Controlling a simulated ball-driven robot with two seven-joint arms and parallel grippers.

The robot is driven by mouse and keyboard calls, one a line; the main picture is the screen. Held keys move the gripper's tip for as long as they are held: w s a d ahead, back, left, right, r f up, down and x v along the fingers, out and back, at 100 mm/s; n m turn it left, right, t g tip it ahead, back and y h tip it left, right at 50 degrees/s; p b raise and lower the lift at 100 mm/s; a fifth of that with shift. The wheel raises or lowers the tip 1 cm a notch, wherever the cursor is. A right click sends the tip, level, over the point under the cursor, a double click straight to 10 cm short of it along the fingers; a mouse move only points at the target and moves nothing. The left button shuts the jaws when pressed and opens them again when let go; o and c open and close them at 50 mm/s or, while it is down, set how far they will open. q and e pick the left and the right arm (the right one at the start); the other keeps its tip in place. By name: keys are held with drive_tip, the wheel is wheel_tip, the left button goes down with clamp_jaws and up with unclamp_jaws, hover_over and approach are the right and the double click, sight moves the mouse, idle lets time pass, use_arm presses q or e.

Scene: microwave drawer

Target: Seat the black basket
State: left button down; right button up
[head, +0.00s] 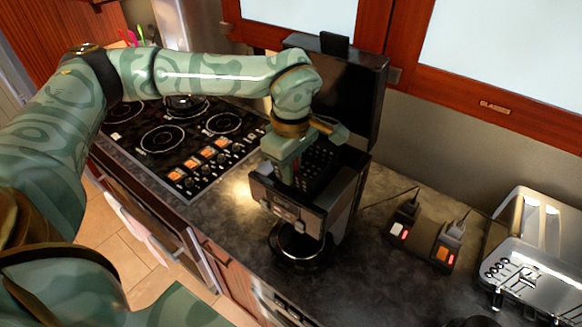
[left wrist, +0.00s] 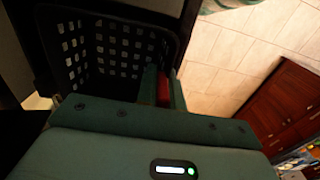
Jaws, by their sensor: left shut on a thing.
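The black basket (head: 320,168) has a grid of square holes and sits in the open top of a coffee maker (head: 345,195), whose lid (head: 350,85) stands raised behind it. Whether the basket is fully down cannot be told. My left gripper (head: 288,176) points down at the front left of the opening, shut on the basket's rim. In the left wrist view, the basket (left wrist: 105,48) fills the upper left, and my gripper (left wrist: 163,85) is at its right edge, with a red patch between the fingers. The fingertips are partly hidden. My right gripper is out of view.
A cooktop (head: 185,140) lies to the left. A power strip (head: 422,243) and a toaster (head: 535,262) are to the right. The dark counter between is mostly clear.

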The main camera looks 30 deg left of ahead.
use_arm(q)
drive_tip(key=shift+f+b, duration=0.5)
drive_tip(key=shift+f, duration=0.4)
drive_tip(key=c, duration=1.4)
unclamp_jaws()
drive_tip(key=shift+c, duration=0.2)
drive_tip(key=shift+r, duration=0.15)
wheel_tip(320, 180, up, 16)
drive_tip(key=shift+b, duration=0.3)
